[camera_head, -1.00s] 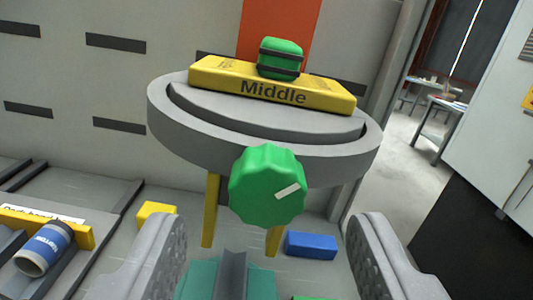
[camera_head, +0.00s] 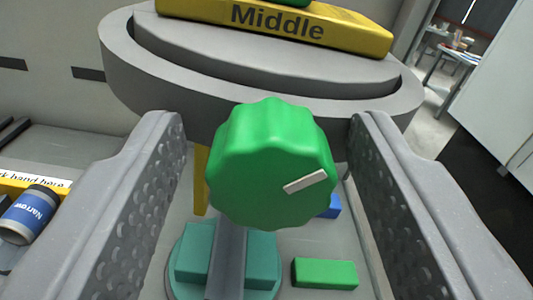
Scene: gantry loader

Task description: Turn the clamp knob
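The green clamp knob (camera_head: 265,150) has a scalloped rim and a white pointer mark directed to the right and slightly up. It sits on the front of a grey round clamp ring (camera_head: 180,82). My gripper (camera_head: 268,135) is open, with one textured finger on each side of the knob. Gaps show between the knob and both fingers, so it is not gripped. A yellow block labelled "Middle" (camera_head: 350,28) lies on top of the round platform, with part of a green object on it cut off by the top edge.
Below the knob are a teal fixture (camera_head: 262,262), a green block (camera_head: 325,273) and a partly hidden blue block (camera_head: 332,207). A blue can labelled "Narrow" (camera_head: 30,213) lies at the left. Tables stand in the background at the upper right.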

